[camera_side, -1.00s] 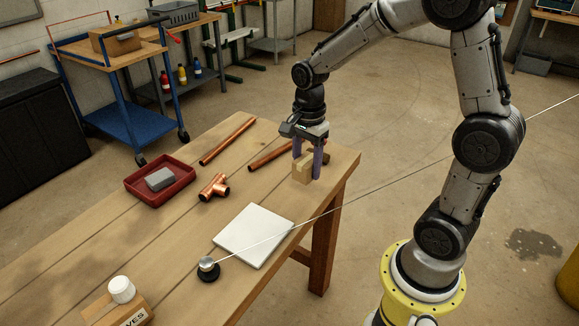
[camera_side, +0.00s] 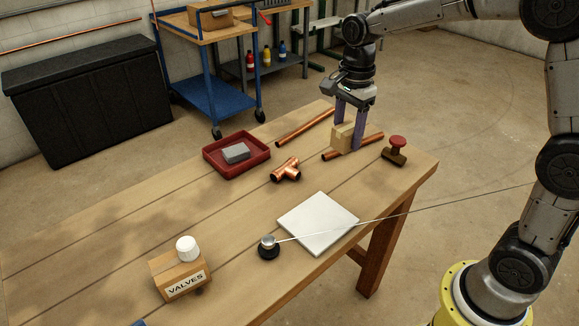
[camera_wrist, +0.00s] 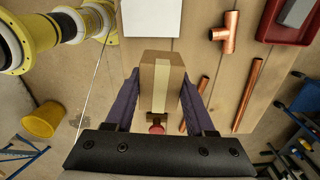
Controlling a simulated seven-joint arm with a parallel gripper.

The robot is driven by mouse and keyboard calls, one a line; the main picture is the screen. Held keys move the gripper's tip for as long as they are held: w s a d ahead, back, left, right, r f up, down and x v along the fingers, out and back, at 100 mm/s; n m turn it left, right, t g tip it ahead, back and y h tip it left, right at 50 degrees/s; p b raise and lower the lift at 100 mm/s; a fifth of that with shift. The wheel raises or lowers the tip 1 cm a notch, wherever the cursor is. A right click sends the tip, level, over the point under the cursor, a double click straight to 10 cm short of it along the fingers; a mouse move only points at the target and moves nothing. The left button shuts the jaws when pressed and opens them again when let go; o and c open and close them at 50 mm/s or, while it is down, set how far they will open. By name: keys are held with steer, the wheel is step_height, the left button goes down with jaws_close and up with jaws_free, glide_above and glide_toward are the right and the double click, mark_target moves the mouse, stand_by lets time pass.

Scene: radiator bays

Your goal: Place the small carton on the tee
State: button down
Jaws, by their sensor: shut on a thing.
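The small carton (camera_side: 343,137) is a tan box with a paler tape strip. My gripper (camera_side: 347,140) is shut on it, with a purple finger on either side. The carton appears held above the table, in front of a copper pipe. In the wrist view the carton (camera_wrist: 160,80) sits between the fingers. The copper tee (camera_side: 286,170) lies on the table to the left of and nearer than the carton, apart from it. The tee also shows at the upper right of the wrist view (camera_wrist: 226,33).
Copper pipes (camera_side: 305,127) (camera_side: 370,141) lie near the tee. A red-knobbed valve (camera_side: 396,152) is right of my gripper. A red tray (camera_side: 237,174) holds a grey block. A white plate (camera_side: 318,223), a black-based puck (camera_side: 268,248) with a thin line and a VALVES box (camera_side: 180,274) are nearer.

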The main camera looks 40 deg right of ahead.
steer(key=w+a+f, duration=0.2)
steer(key=w+a, duration=0.1)
glide_above(288, 167)
steer(key=shift+n, duration=0.4)
steer(key=f, duration=0.8)
steer(key=shift+s, duration=0.4)
steer(key=shift+w+f, duration=0.5)
steer(key=shift+f, duration=1.6)
steer(key=shift+f, duration=0.1)
steer(key=shift+c, duration=1.3)
jaws_free()
